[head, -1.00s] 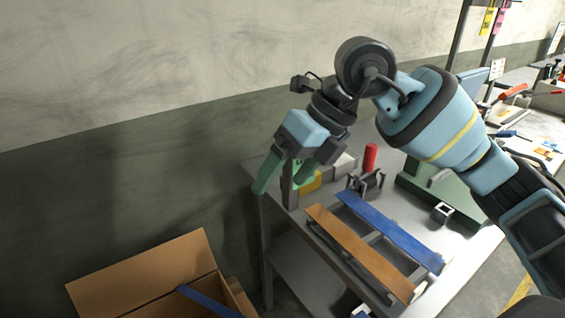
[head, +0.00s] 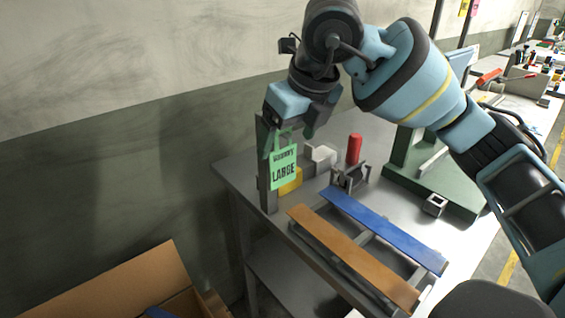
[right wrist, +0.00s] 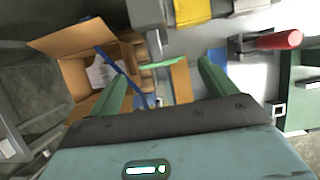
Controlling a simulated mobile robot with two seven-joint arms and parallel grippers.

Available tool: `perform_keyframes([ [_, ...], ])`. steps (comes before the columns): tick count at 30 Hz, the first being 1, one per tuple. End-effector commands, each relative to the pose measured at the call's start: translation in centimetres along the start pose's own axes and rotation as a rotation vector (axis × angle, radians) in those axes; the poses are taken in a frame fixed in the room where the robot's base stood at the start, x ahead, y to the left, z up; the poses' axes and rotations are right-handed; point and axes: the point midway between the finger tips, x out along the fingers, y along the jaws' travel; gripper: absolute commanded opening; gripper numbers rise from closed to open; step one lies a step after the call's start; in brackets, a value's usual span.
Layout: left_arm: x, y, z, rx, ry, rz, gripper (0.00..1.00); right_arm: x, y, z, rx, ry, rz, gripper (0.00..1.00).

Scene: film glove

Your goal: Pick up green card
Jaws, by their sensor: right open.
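The green card (head: 284,168), with dark lettering including "LARGE", hangs at the dark post (head: 265,170) on the table's far-left corner. In the right wrist view a thin green strip (right wrist: 163,65), which looks like the card seen edge-on, lies ahead of and between the fingers. My right gripper (head: 288,138) is open at the card's top edge in the head view; its green fingers (right wrist: 164,82) are spread apart. I cannot tell whether they touch the card. My left gripper is not in view.
The grey table (head: 238,178) holds a yellow block (head: 291,183), a red cylinder (head: 354,149), and orange (head: 350,255) and blue (head: 385,230) strips on a frame. A green-based machine (head: 440,185) stands right. An open cardboard box (head: 125,285) is lower left.

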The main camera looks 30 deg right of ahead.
Motion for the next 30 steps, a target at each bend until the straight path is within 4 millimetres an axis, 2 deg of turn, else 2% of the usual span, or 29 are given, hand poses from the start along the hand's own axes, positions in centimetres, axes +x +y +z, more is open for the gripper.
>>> perform_keyframes([
  [4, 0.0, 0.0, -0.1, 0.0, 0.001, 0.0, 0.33, 0.5, -0.1, 0.1, 0.001, 0.0, 0.0, 0.84],
  [12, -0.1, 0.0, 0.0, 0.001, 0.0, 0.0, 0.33, 4.2, -0.4, 0.2, -0.001, 0.001, 0.001, 0.84],
  [15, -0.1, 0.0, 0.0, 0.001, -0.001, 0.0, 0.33, 4.9, -0.4, 0.2, 0.0, 0.001, 0.0, 0.84],
  [23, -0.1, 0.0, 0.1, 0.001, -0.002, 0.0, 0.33, 5.1, -0.4, 0.2, -0.001, -0.001, 0.001, 0.84],
  [30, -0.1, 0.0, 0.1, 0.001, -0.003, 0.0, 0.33, 5.1, -0.4, 0.2, -0.001, -0.001, 0.001, 0.54],
])
